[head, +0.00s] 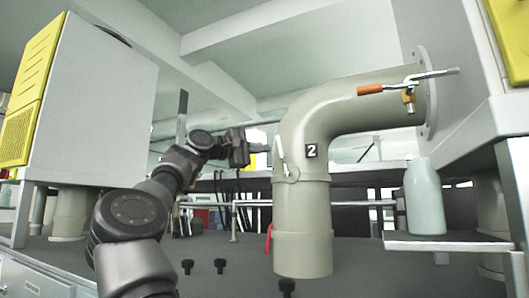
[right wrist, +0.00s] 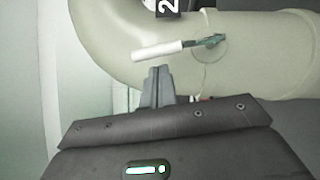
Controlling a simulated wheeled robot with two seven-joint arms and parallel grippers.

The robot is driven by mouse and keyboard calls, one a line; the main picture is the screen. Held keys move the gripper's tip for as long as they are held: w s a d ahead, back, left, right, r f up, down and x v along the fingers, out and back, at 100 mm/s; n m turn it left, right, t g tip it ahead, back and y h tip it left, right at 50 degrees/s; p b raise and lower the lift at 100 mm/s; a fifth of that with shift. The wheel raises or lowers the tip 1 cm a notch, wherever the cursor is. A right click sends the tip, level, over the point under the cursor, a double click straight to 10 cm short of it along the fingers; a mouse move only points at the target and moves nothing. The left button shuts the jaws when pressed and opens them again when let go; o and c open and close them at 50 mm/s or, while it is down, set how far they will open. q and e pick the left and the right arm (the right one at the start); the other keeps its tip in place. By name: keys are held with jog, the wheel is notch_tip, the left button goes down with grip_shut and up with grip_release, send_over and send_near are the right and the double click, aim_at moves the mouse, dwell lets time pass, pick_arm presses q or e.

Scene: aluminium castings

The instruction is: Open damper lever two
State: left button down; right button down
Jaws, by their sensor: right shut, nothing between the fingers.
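A thick beige elbow pipe (head: 302,215) carries a black label with a white "2" (head: 311,151). A small damper lever with a white handle (head: 282,150) sits on the pipe beside the label. In the right wrist view the lever's white handle (right wrist: 157,50) slants slightly up to its dark pivot (right wrist: 212,40), and the label's edge (right wrist: 167,6) shows above. My right gripper (head: 258,147) is left of the lever in the head view. Its fingers (right wrist: 157,74) are together and empty, close below the handle; contact cannot be told. My left gripper is not in view.
An orange-handled lever (head: 370,89) sits on the pipe's upper run by the wall flange. A grey-green bottle (head: 424,197) stands on a shelf (head: 450,241) at right. A grey cabinet (head: 95,110) stands at left.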

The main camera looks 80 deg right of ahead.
jog(key=r+b+v, duration=0.1)
jog(key=b+v, duration=0.1)
jog(key=v, duration=0.6)
jog(key=shift+a+f, duration=0.35)
jog(key=shift+a, duration=0.15)
jog(key=shift+a, duration=0.1)
